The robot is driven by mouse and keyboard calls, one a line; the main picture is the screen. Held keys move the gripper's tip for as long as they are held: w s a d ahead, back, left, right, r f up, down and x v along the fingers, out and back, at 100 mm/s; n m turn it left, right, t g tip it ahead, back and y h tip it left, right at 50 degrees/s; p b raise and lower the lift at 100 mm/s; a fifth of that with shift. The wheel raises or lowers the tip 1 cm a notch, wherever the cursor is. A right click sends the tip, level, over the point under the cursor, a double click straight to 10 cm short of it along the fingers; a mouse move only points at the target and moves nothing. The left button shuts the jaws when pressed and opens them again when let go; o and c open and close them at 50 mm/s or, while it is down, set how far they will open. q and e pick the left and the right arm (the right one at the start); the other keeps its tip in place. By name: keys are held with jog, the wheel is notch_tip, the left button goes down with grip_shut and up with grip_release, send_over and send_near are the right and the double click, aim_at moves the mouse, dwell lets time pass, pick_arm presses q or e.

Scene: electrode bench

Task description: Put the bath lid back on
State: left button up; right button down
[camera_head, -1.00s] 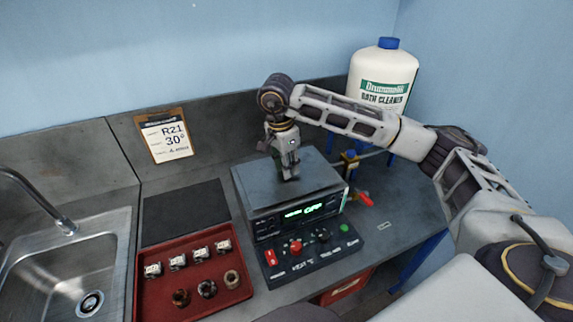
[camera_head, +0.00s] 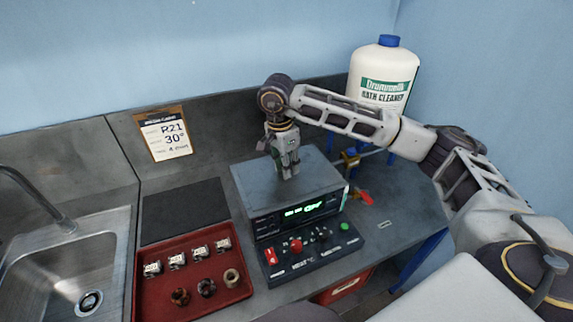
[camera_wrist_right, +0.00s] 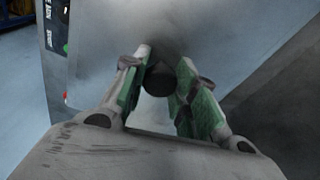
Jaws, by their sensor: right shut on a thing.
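The bath (camera_head: 262,222) is a grey box with a lit green display on its front. Its flat grey lid (camera_head: 318,178) lies on top, looking level; I cannot tell whether it is fully seated. My right gripper (camera_head: 289,172) points down over the middle of the lid. In the right wrist view, its green-padded fingers (camera_wrist_right: 162,85) are shut on the dark round lid knob (camera_wrist_right: 157,82), with the grey lid surface (camera_wrist_right: 215,30) beyond. My left gripper is out of view.
A control panel (camera_head: 312,251) with knobs is in front of the bath. Left are a red tray (camera_head: 215,299) with several small parts, a dark mat (camera_head: 185,211) and a sink (camera_head: 60,260). A red-handled valve (camera_head: 364,196) and cleaner bottle (camera_head: 383,75) are right.

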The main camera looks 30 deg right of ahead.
jog(key=c, duration=1.1)
grip_release()
jog(key=shift+o, duration=0.7)
jog(key=o, duration=0.4)
jog(key=shift+r, duration=0.1)
jog(key=shift+r+p, duration=1.6)
jog(key=shift+r, duration=1.8)
jog(key=shift+s+f, duration=0.1)
